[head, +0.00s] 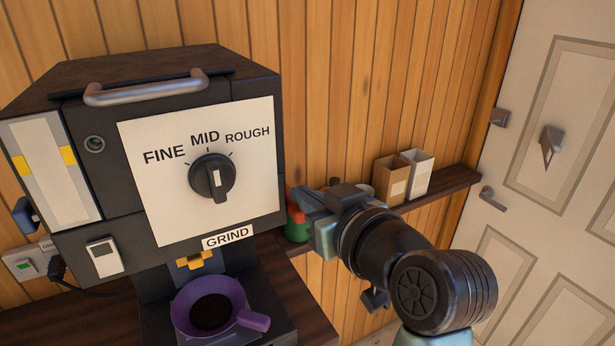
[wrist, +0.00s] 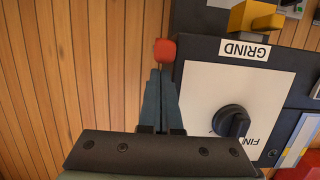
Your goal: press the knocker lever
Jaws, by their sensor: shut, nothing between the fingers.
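The grinder (head: 98,165) is a dark box with a white dial panel and a GRIND label. A red knob (wrist: 165,51), which looks like the end of the knocker lever, shows beside the grinder's edge in the wrist view. My gripper (wrist: 160,72) is shut and empty, with its fingertips at the red knob; whether they touch it I cannot tell. In the head view my gripper (head: 305,197) is just right of the grinder. The rest of the lever is hidden there.
A purple cup (head: 240,297) with dark grounds stands under the yellow spout (head: 195,261). A brown box (head: 390,180) and a white box (head: 420,174) stand on the wall shelf (head: 450,183). A white door (head: 520,210) is at the right.

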